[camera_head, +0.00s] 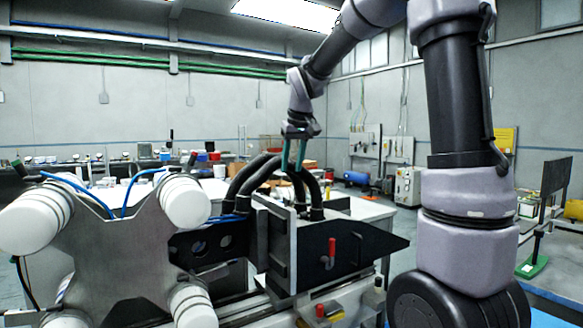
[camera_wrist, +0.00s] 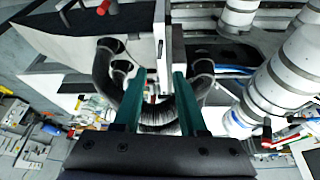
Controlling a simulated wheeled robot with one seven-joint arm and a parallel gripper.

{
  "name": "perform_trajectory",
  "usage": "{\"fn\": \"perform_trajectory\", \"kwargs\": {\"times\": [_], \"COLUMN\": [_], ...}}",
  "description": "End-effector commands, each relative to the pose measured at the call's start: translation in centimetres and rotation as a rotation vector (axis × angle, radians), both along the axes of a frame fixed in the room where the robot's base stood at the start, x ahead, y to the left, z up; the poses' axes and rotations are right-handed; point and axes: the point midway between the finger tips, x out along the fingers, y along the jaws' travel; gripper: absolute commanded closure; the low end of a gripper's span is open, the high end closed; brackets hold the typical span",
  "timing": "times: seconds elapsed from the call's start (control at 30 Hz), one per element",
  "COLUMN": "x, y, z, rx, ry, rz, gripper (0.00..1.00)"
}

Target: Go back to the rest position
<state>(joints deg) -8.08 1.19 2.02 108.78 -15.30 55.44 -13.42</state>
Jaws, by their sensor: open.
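My gripper (camera_head: 293,158) hangs from my arm in the middle of the head view, with its two green fingers pointing down. It is over the label magazine (camera_head: 330,243), a dark metal unit with a pointed right end and a red handle (camera_head: 332,250). In the wrist view my gripper (camera_wrist: 158,95) shows its two green fingers apart, with no held object visible between them. Black curved hoses (camera_head: 248,182) rise behind the magazine close to the fingers. I cannot tell whether the fingers touch anything.
A machine with white rollers (camera_head: 185,203) on a grey metal plate (camera_head: 120,240) stands at the left. Blue tubes (camera_head: 125,195) run across it. A white table (camera_head: 360,208) is behind the magazine. A black panel on a stand (camera_head: 556,178) is at the right.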

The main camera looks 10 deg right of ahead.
Motion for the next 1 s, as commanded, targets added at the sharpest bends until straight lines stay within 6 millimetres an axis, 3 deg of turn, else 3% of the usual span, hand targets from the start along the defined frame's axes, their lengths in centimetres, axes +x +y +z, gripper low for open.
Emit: {"fn": "perform_trajectory", "kwargs": {"times": [0.17,0.27,0.5,0.7,0.83,1.0], "x": [-0.7,-3.0,-13.2,-20.9,-23.9,-25.5], "y": [-0.3,-1.1,-3.7,-4.8,-5.0,-5.1], "z": [0.4,1.4,3.2,2.3,1.2,0.5], "rx": [0.008,0.034,0.163,0.277,0.329,0.36], "ry": [-0.006,-0.022,-0.083,-0.131,-0.15,-0.16], "rz": [-0.012,-0.05,-0.218,-0.351,-0.406,-0.436], "gripper": [0.59,0.59,0.59,0.59,0.59,0.59]}}
